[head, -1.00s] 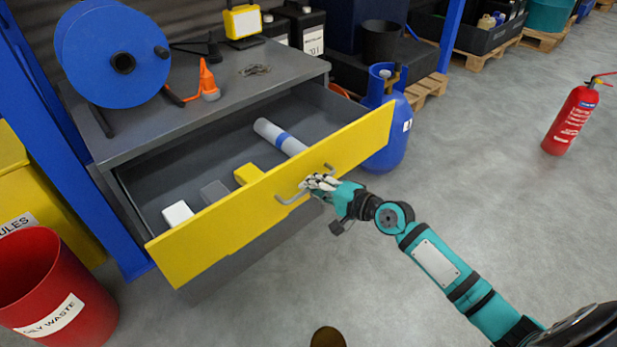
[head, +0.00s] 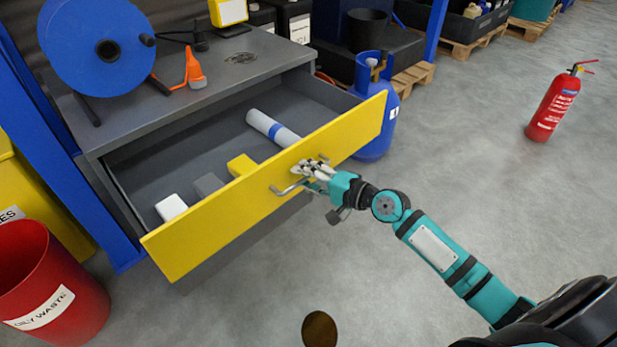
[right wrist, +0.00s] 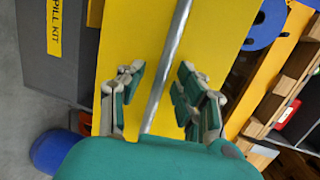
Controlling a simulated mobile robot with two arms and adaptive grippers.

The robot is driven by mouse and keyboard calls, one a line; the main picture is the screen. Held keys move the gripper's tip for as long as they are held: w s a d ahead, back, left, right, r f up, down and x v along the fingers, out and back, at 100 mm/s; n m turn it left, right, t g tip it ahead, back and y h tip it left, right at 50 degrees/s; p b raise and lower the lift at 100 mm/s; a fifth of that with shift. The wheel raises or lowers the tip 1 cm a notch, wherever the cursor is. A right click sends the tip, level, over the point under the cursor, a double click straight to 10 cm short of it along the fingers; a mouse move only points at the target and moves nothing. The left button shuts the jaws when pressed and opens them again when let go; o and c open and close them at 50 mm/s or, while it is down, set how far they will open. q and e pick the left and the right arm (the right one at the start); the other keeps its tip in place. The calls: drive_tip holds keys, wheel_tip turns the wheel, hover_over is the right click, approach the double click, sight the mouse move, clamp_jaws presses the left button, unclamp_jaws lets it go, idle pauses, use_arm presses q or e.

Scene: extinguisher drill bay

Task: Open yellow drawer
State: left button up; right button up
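The yellow drawer front (head: 225,215) stands well out from the grey cabinet (head: 215,75), so the drawer's inside shows. A bar handle (head: 284,190) crosses the front. My right gripper (head: 312,170) is at this handle, hiding part of it. In the right wrist view the handle (right wrist: 169,62) runs between the fingers of my right gripper (right wrist: 158,88), with gaps on both sides; the fingers are apart. In the drawer lie a white tube with a blue band (head: 276,131), a yellow block (head: 242,165), a grey block (head: 208,184) and a white block (head: 171,207). My left gripper is out of view.
A blue reel (head: 75,55) and an orange tool (head: 193,70) are on the cabinet top. A blue gas cylinder (head: 372,140) stands right of the drawer. A red waste bin (head: 60,300) stands at left, a fire extinguisher (head: 553,105) at far right.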

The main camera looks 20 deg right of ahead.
drive_tip(key=shift+s+d, duration=0.1)
drive_tip(key=shift+s, duration=0.05)
drive_tip(key=v, duration=1.2)
drive_tip(key=shift+s+d, duration=0.2)
drive_tip(key=shift+d, duration=0.05)
drive_tip(key=shift+f, duration=0.1)
